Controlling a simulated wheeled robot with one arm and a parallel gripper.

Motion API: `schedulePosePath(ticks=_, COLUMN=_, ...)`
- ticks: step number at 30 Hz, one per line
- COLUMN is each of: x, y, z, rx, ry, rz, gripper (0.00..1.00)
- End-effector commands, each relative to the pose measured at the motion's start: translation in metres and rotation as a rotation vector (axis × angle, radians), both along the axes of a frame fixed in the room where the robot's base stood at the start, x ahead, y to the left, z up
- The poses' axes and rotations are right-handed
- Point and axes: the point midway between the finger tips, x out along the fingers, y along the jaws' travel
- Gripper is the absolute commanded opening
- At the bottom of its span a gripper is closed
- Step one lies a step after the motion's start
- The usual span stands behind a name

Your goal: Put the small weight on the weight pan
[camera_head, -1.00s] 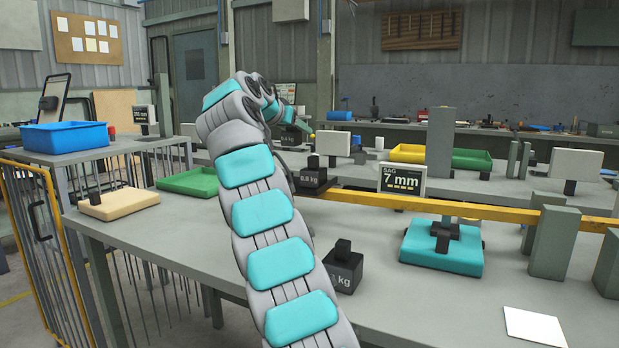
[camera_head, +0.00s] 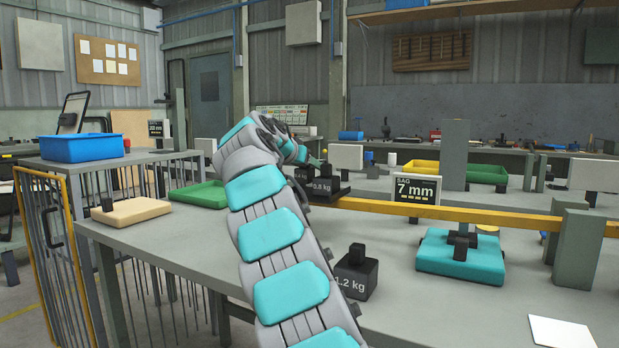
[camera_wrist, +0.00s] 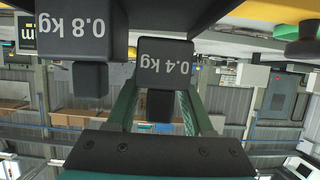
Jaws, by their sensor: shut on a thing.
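The small weight, a dark block marked 0.4 kg (camera_wrist: 165,62), is upside down in the wrist view. My gripper (camera_wrist: 160,103) is shut on its knob, one finger on each side. A larger dark block marked 0.8 kg (camera_wrist: 75,35) is close beside it; it also shows in the head view (camera_head: 322,186). The weight pan, a black plate (camera_head: 342,190) near the yellow beam's left end, is under the 0.8 kg block. Its dark surface fills the wrist view's top. The small weight is right at the pan; I cannot tell whether it touches. My arm partly hides this area.
A 1.2 kg block (camera_head: 355,273) stands on the near table. The yellow beam (camera_head: 450,212) runs right from the pan, with a display (camera_head: 417,189) reading 7 mm behind. A teal pad (camera_head: 460,257) and grey posts (camera_head: 577,248) stand right.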

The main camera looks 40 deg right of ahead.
Motion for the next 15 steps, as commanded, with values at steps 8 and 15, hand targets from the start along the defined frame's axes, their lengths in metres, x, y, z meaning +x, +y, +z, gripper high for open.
schedulePosePath(ticks=8, x=0.000, y=0.001, z=-0.023, rx=0.000, ry=0.002, rz=0.000, gripper=0.00)
schedulePosePath(ticks=15, x=0.001, y=0.001, z=-0.023, rx=-0.001, ry=0.000, rz=0.002, gripper=0.00)
